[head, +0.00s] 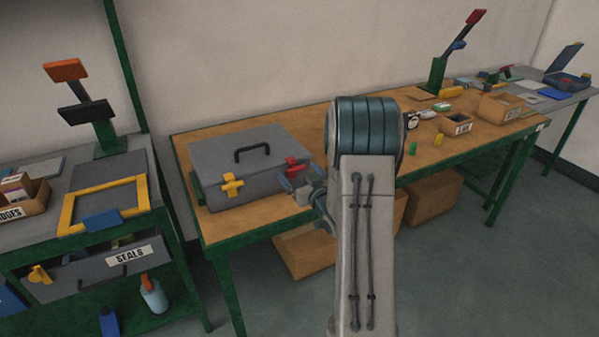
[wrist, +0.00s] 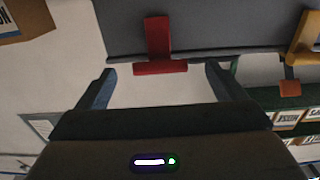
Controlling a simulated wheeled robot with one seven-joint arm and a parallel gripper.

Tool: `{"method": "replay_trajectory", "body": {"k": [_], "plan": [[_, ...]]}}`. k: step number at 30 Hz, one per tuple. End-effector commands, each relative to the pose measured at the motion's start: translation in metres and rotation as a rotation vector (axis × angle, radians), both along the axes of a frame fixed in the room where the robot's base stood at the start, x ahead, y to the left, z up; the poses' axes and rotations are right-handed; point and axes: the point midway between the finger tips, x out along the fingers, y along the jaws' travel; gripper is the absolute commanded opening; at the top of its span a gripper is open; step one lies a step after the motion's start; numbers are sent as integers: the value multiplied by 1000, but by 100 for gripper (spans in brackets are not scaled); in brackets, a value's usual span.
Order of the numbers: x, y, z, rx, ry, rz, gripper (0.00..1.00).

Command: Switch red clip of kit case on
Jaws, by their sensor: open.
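The grey kit case (head: 215,160) sits shut on the wooden workbench, with a black handle (head: 252,150) on its lid. The red clip (head: 293,165) is on the right part of its front, and a yellow clip (head: 232,186) is on the left part. My gripper (head: 285,179) is right in front of the red clip, partly hidden by my own arm. In the wrist view my gripper (wrist: 158,82) is open, with one blue finger on each side of the red clip (wrist: 159,50). The clip's wide crossbar lies between the fingertips, apart from both. The yellow clip (wrist: 304,38) shows at the right edge.
The workbench (head: 260,223) has small boxes and parts on its right side. Cardboard boxes (head: 305,252) stand underneath. A green-framed table with a yellow frame (head: 68,210) and a drawer (head: 95,272) stands at left. Floor space (head: 480,265) is clear at right.

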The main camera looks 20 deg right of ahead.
Motion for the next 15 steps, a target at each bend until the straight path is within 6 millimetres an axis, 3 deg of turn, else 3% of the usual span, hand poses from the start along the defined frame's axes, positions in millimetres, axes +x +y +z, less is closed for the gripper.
{"method": "replay_trajectory", "body": {"k": [11,15], "plan": [[7,1,0,0,0,0,90],[7,1,0,0,0,0,57]]}}
